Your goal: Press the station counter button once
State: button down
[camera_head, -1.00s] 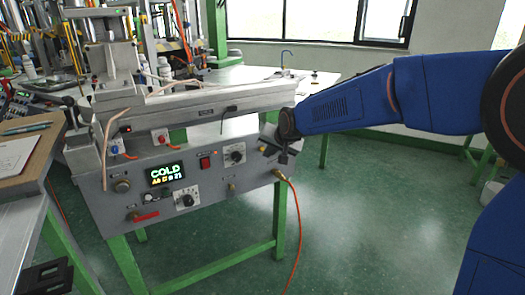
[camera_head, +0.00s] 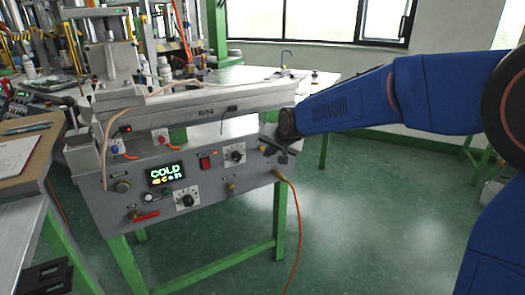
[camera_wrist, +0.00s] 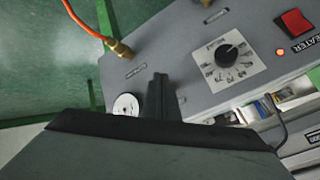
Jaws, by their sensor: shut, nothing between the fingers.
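The grey wax station panel (camera_head: 215,188) carries several controls. My gripper (camera_head: 268,150) is at the panel's upper right end, its fingers closed together and empty. In the wrist view my gripper's closed fingers (camera_wrist: 158,82) point toward the panel end. A round pale disc (camera_wrist: 126,107) with a metallic face sits just left of the fingers, partly hidden by my gripper body; I cannot tell for sure whether it is the counter button. Contact between fingertips and panel cannot be told.
A dial with a black knob (camera_wrist: 228,55) and a red heater switch (camera_wrist: 294,22) are right of the fingers. A brass fitting with an orange hose (camera_wrist: 120,48) is at upper left. The display (camera_head: 166,173) reads COLD. Open floor (camera_head: 345,225) lies right of the station.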

jog(key=shift+w+a, duration=0.1)
jog(key=shift+w+a, duration=0.15)
jog(key=shift+w, duration=0.1)
jog(key=shift+w+a, duration=0.25)
jog(key=shift+w, duration=0.1)
dwell(1.1)
jog(key=shift+s+d, duration=0.1)
dwell(0.4)
jog(key=shift+s+d, duration=0.4)
jog(key=shift+s, duration=0.2)
jog(key=shift+s+d, duration=0.1)
jog(key=s+d, duration=0.1)
jog(key=s, duration=0.1)
jog(key=s+d, duration=0.1)
jog(key=s, duration=0.1)
jog(key=shift+d, duration=0.35)
dwell(0.5)
